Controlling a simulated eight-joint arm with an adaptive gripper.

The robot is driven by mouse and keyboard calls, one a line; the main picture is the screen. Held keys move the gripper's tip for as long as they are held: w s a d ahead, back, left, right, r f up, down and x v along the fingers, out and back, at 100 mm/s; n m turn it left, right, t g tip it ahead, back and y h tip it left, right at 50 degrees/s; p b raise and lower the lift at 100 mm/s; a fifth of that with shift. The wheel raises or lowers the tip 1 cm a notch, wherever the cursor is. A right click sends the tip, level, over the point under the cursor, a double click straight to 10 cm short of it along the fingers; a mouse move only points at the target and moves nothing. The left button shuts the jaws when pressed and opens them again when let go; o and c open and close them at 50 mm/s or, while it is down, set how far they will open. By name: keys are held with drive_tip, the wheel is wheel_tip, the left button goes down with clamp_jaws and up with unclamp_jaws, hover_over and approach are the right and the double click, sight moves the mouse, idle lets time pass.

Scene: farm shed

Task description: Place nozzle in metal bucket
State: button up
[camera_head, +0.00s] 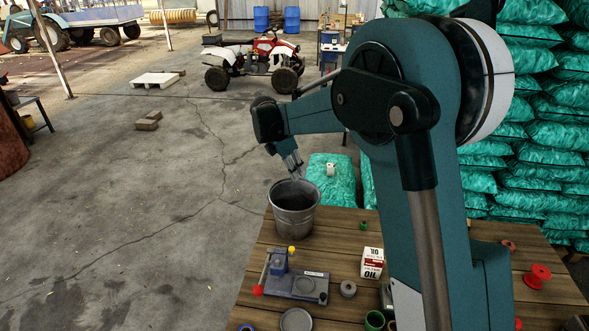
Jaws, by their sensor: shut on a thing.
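The grey metal bucket (293,214) stands upright at the far left corner of the wooden table, its open mouth facing up. My gripper (297,174) points down just above the bucket's mouth, near its back rim. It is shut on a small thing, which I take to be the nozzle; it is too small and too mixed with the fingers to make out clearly. The inside of the bucket shows only in part, and its bottom is hidden.
On the wooden table (262,243) stand a blue device on a plate (297,284), a white and red oil carton (372,263), a grey ring (348,288), a round grey dish (296,320) and a red spool (537,276). Green sacks (333,180) lie behind the table. My arm hides part of the right side.

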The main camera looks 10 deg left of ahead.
wheel_tip(320, 180, down, 9)
drive_tip(key=b, duration=0.2)
drive_tip(key=shift+f, duration=0.15)
idle(0.6)
drive_tip(key=o, duration=0.8)
drive_tip(key=shift+r+p, duration=0.65)
drive_tip(key=shift+r, duration=2.85)
drive_tip(key=shift+d, duration=0.15)
